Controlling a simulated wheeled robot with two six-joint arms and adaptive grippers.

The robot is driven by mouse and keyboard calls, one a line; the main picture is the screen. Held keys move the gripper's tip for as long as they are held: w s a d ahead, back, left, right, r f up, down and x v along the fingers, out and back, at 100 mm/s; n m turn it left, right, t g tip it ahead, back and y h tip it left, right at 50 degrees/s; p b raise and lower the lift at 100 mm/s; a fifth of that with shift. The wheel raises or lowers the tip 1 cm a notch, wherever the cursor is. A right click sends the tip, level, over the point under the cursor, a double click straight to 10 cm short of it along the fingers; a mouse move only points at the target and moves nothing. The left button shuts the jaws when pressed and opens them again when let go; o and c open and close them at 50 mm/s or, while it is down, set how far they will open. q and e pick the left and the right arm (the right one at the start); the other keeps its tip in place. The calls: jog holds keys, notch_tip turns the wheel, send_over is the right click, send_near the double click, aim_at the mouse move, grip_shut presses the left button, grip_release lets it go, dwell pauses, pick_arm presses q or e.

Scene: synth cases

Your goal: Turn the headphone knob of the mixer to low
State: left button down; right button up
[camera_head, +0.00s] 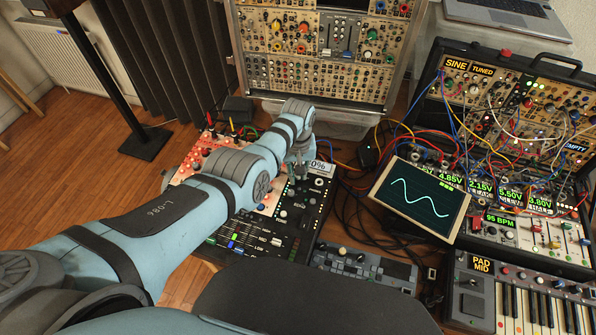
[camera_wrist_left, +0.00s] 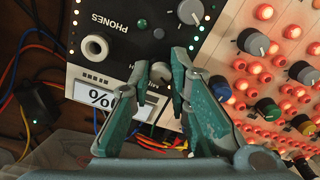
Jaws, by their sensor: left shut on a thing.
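The black mixer (camera_head: 252,245) lies on the wooden surface under my left arm, with faders at its front. My left gripper (camera_head: 298,172) points down at its upper right part. In the left wrist view, my left gripper's fingers (camera_wrist_left: 161,68) are shut on a small grey knob (camera_wrist_left: 160,73), the headphone knob, below the PHONES label. The lettering beside it is partly covered by the fingers. A white display (camera_head: 319,167) beside the gripper shows "0%", and any digits in front are hidden. It also shows in the left wrist view (camera_wrist_left: 93,93). My right gripper is out of view.
A phones jack (camera_wrist_left: 96,46) and another grey knob (camera_wrist_left: 190,12) are near the fingers. A red-lit panel (camera_wrist_left: 262,70) adjoins the mixer. Cables, a waveform screen (camera_head: 419,199) and a synth case (camera_head: 500,90) crowd the right. A tall module rack (camera_head: 320,70) stands behind.

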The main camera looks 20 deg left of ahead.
pick_arm(q)
jog(key=shift+a, duration=0.1)
jog(key=c, duration=1.5)
grip_release()
jog(key=shift+w+r, duration=0.1)
jog(key=shift+r, duration=0.25)
notch_tip(320, 180, up, 11)
jog(key=shift+r, duration=0.2)
